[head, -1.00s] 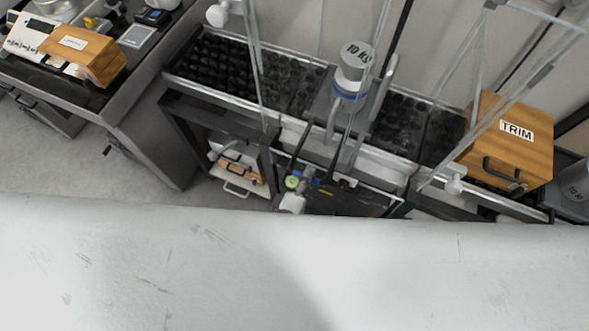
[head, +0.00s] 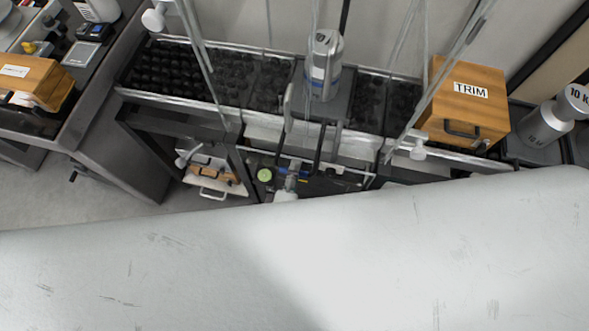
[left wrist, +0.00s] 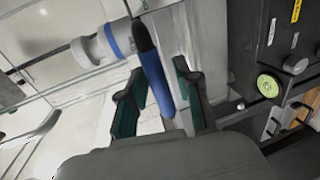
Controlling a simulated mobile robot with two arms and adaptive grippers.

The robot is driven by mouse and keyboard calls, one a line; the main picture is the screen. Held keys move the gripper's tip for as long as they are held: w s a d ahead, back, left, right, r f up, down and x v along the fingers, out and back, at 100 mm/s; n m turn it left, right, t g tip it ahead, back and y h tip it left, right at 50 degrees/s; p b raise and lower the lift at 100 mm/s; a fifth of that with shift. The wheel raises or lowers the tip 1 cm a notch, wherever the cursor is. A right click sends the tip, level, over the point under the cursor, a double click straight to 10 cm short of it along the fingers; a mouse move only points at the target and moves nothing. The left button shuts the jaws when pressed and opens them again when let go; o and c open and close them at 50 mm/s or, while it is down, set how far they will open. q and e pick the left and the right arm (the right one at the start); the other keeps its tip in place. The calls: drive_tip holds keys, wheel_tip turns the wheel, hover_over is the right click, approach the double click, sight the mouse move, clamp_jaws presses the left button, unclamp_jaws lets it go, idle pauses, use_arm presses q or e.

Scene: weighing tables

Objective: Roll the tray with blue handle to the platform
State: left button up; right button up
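The tray (head: 345,108) is a dark flat carrier on the roller track and bears a grey cylindrical weight (head: 324,58) with a blue band. The left wrist view shows the weight (left wrist: 95,45) lying sideways in the picture. The blue handle (left wrist: 158,88) is a thick bar with a dark upper end. My left gripper (left wrist: 158,88) has its dark green fingers spread on both sides of this handle, with a visible gap on the right. In the head view the left gripper (head: 300,147) is at the tray's near side. The platform cannot be told apart. The right gripper does not show.
Black roller sections (head: 180,72) run along the bench on both sides. A wooden TRIM box (head: 465,105) stands right, with metal weights (head: 545,122) beyond. Clear glass posts rise around the track. A large pale surface (head: 300,260) hides the foreground.

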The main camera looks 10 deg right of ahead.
use_arm(q)
drive_tip(key=shift+s+r, duration=0.1)
drive_tip(key=v, duration=1.2)
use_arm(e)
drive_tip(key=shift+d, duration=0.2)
use_arm(q)
drive_tip(key=s+a+f+m+g+y, duration=0.1)
drive_tip(key=s+a+f+m+g, duration=0.25)
drive_tip(key=f, duration=0.75)
drive_tip(key=s+a+f+m+g, duration=0.1)
drive_tip(key=a+f+m+g, duration=0.4)
drive_tip(key=f, duration=0.6)
drive_tip(key=s+a+f+m+g+y, duration=0.4)
drive_tip(key=s+a+f+m, duration=0.4)
drive_tip(key=s+a+f, duration=0.5)
drive_tip(key=shift+s+a+f+g, duration=0.25)
drive_tip(key=shift+a+f+g, duration=0.35)
drive_tip(key=shift+a, duration=0.4)
